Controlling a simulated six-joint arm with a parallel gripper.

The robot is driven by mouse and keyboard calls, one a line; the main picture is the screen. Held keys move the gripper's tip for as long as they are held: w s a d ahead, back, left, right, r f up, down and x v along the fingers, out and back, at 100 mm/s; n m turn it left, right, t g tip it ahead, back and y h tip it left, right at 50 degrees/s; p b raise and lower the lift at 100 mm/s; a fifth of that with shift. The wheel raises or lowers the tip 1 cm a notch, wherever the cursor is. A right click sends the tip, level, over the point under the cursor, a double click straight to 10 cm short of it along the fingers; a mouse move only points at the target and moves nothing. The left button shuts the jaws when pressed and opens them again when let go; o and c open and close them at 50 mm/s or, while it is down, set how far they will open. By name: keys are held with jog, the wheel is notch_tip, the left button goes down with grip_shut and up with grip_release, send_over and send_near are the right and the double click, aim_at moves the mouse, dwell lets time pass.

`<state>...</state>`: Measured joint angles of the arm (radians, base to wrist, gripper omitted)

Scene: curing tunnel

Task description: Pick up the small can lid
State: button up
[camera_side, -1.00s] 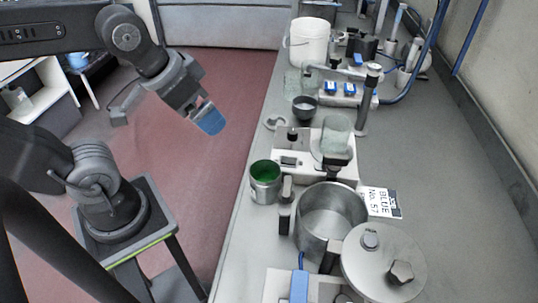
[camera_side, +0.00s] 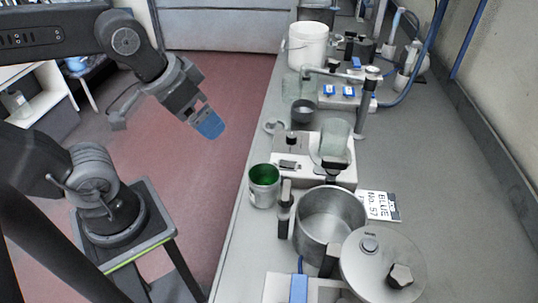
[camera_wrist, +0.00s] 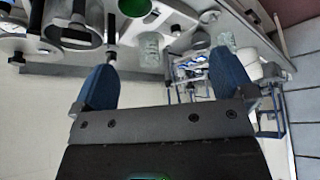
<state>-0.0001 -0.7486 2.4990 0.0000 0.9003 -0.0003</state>
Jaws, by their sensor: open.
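My gripper (camera_side: 209,124) hangs over the red floor, left of the bench and well apart from everything on it. In the wrist view its two blue fingers (camera_wrist: 163,62) stand wide apart with nothing between them. An open can with a green inside (camera_side: 264,180) stands near the bench's left edge; its green mouth also shows at the top of the wrist view (camera_wrist: 196,12). I cannot make out a small can lid for certain. A small pale ring-like piece (camera_side: 273,127) lies near the bench edge, but I cannot tell what it is.
A steel pot (camera_side: 328,228) and a large round metal lid with knobs (camera_side: 372,275) stand at the front of the bench. A scale with a glass beaker (camera_side: 335,133), a dark cup (camera_side: 302,112) and a white bucket (camera_side: 308,48) stand behind. The bench's right side is mostly clear.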

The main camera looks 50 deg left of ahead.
jog(key=w+a+r+n+g, duration=0.1)
jog(key=w+a+r+n, duration=0.1)
jog(key=w, duration=0.6)
jog(key=n+g, duration=0.4)
jog(key=g, duration=0.1)
send_over(275, 121)
notch_tip(275, 121, down, 12)
jog(key=f, duration=0.8)
jog(key=shift+s+d+f, duration=0.1)
jog(key=shift+d+f, duration=0.1)
jog(key=shift+d, duration=0.1)
jog(key=shift+a+f, duration=0.15)
jog(key=shift+f, duration=1.2)
jog(key=shift+a+f, duration=0.15)
jog(key=shift+f, duration=1.15)
jog(key=shift+c, duration=0.3)
jog(key=c, duration=0.7)
